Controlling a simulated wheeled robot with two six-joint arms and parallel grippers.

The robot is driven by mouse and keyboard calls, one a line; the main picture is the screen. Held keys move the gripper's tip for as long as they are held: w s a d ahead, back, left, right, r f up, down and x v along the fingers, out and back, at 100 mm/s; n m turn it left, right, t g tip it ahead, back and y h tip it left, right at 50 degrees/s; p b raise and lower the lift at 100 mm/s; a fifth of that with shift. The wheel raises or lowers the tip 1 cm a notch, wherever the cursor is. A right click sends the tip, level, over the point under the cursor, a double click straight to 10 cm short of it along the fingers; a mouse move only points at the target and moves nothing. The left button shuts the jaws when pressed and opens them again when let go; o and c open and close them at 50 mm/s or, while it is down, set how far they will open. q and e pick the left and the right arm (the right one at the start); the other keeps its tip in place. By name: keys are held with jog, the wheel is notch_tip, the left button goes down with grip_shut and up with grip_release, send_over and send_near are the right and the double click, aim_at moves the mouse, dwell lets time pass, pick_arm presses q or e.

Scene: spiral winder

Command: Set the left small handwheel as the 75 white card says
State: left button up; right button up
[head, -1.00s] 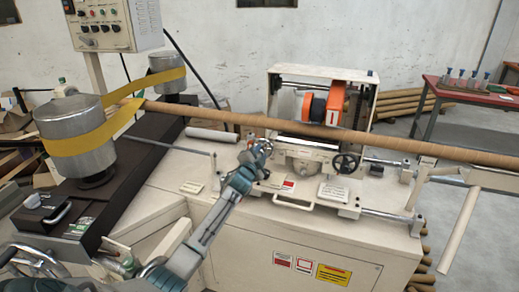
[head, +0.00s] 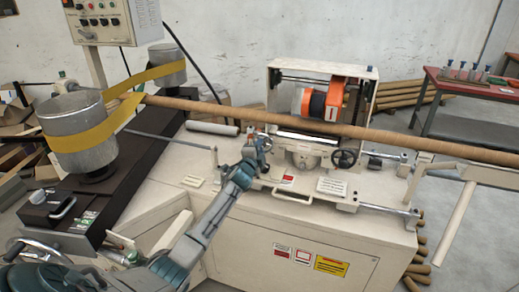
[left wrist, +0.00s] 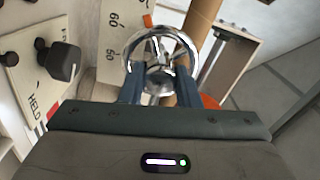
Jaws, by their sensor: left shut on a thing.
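The left small handwheel (left wrist: 178,44) is a chrome ring in the left wrist view, and it shows small in the head view (head: 266,143). My left gripper (left wrist: 158,88) has one finger on each side of its lower part and is shut on it. A pale scale marked 50 and 60 (left wrist: 112,40) lies beside the wheel, with an orange pointer (left wrist: 148,20) above it. A white card (head: 331,186) lies on the machine top; its print is too small to read. My right gripper is not in view.
A long brown tube (head: 400,139) crosses above the machine top, behind my gripper. A black handwheel (head: 344,158) sits to the right. A black knob (left wrist: 64,62) is left of the gripper in the wrist view. A white handle bar (head: 292,199) runs along the front edge.

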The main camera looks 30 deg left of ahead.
pick_arm(q)
jog(key=o, duration=1)
jog(key=shift+c, duration=0.2)
jog(key=shift+s+d+f, duration=0.1)
jog(key=shift+s+f, duration=0.05)
jog(key=shift+s, duration=0.25)
jog(key=b+v, duration=0.3)
jog(key=v, duration=0.7)
